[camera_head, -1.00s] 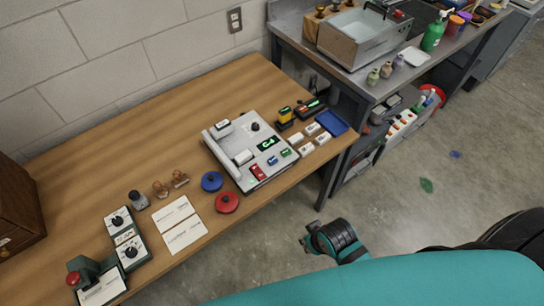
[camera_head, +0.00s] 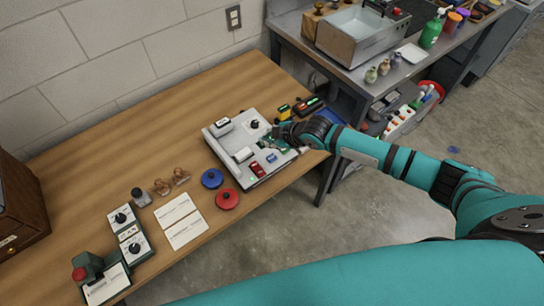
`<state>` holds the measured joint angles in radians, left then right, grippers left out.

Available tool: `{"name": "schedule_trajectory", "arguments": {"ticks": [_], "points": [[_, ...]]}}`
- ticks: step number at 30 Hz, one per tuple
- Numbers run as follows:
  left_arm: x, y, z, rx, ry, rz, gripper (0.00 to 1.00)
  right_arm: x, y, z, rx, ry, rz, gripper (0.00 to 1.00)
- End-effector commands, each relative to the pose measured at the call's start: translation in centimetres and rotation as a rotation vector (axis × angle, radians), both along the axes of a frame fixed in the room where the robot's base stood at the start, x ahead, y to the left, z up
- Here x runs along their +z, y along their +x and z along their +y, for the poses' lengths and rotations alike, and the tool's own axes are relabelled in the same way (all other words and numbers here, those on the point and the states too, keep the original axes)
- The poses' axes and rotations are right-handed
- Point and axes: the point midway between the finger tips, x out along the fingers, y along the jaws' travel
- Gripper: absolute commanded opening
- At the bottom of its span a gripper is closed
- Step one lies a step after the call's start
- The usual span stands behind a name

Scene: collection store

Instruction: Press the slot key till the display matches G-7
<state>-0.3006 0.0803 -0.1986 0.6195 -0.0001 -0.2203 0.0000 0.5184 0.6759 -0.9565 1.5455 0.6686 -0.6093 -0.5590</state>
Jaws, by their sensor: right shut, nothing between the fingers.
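A light grey control panel (camera_head: 222,148) lies on the wooden table. It carries a dark knob (camera_head: 254,124), white blocks, a red key (camera_head: 257,168) and a blue key (camera_head: 271,158). My right gripper (camera_head: 276,144) is shut and empty, over the right part of the panel. It covers the green-lit display and the green key, so the reading is hidden now. I cannot tell whether the fingertips touch the panel. I cannot tell which key is the slot key. My left gripper is not in view.
On the wooden table (camera_head: 105,165), a blue disc (camera_head: 212,178), a red disc (camera_head: 228,198) and white cards (camera_head: 186,231) lie left of and in front of the panel. A metal bench (camera_head: 290,38) with a sink is at the back right.

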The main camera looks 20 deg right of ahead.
Motion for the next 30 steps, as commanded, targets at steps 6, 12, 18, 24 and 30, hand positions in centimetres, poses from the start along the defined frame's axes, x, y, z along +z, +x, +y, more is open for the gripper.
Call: {"name": "schedule_trajectory", "arguments": {"ticks": [6, 12, 18, 24, 30], "points": [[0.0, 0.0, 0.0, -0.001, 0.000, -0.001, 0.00, 0.2, 0.7, -0.8, 0.002, -0.010, -0.015, 0.00], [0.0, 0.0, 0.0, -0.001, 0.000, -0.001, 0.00, 0.2, 0.7, -0.7, 0.001, -0.010, -0.014, 0.00], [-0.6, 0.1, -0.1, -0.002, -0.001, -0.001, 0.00, -0.4, 0.7, -0.7, 0.001, -0.009, -0.013, 0.00], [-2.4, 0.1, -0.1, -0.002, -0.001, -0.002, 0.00, -2.4, 0.7, -0.7, 0.001, -0.010, -0.013, 0.00], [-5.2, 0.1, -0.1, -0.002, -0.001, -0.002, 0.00, -5.4, 0.6, -0.7, 0.001, -0.010, -0.013, 0.00]]}}
